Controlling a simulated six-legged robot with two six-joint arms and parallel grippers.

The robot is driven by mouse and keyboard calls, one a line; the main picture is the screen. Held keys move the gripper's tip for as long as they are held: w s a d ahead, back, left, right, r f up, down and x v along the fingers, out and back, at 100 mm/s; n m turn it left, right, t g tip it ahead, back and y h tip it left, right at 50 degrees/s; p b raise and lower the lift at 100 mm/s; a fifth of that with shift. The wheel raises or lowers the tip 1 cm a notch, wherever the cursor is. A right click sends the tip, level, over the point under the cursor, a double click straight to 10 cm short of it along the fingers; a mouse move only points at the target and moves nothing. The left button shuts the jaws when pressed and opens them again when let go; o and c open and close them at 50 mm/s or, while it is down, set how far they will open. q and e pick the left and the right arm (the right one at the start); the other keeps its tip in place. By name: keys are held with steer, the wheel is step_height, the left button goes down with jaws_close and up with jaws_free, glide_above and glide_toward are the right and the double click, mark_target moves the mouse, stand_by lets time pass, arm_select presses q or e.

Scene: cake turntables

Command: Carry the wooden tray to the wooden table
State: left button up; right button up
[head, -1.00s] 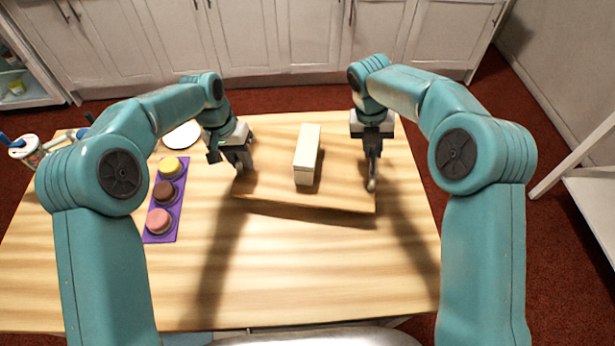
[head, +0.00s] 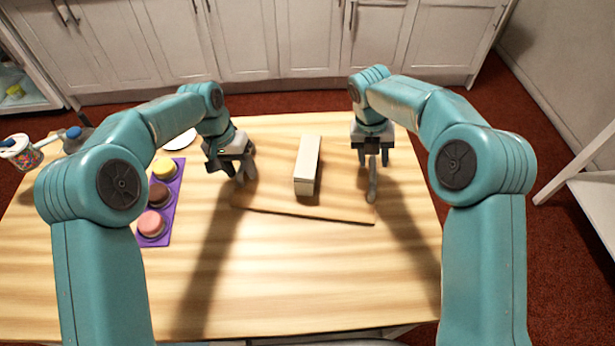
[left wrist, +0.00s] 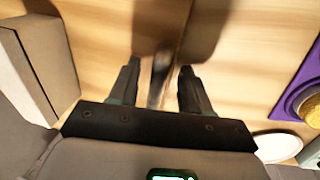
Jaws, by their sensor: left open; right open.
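The wooden tray (head: 272,186) is a flat board lying on the wooden table (head: 290,285), nearly the same colour, with a thin dark front edge. A long cream block (head: 307,166) lies on it. My left gripper (head: 245,177) is open at the tray's left end. In the left wrist view my open left fingers (left wrist: 157,80) point down on either side of the tray's edge, and the tray (left wrist: 105,35) lies to the left. My right gripper (head: 371,190) is open at the tray's right end. I cannot tell whether the fingers touch the tray.
A purple mat (head: 165,220) with yellow, brown and pink round cakes lies left of the tray. A white plate (head: 180,139) is behind it, and a patterned cup (head: 22,153) stands at the far left. The table's front is clear.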

arm_select(q)
step_height(320, 180, up, 12)
steer(key=a, duration=0.2)
steer(key=shift+w+a+f, duration=0.15)
steer(key=shift+w+f, duration=0.05)
steer(key=shift+f, duration=0.05)
arm_select(e)
step_height(320, 180, up, 12)
steer(key=a, duration=0.2)
steer(key=shift+w+a, duration=0.2)
steer(key=shift+w, duration=0.05)
steer(key=shift+w+f, duration=0.1)
steer(key=shift+f, duration=0.05)
arm_select(q)
steer(key=shift+s, duration=0.1)
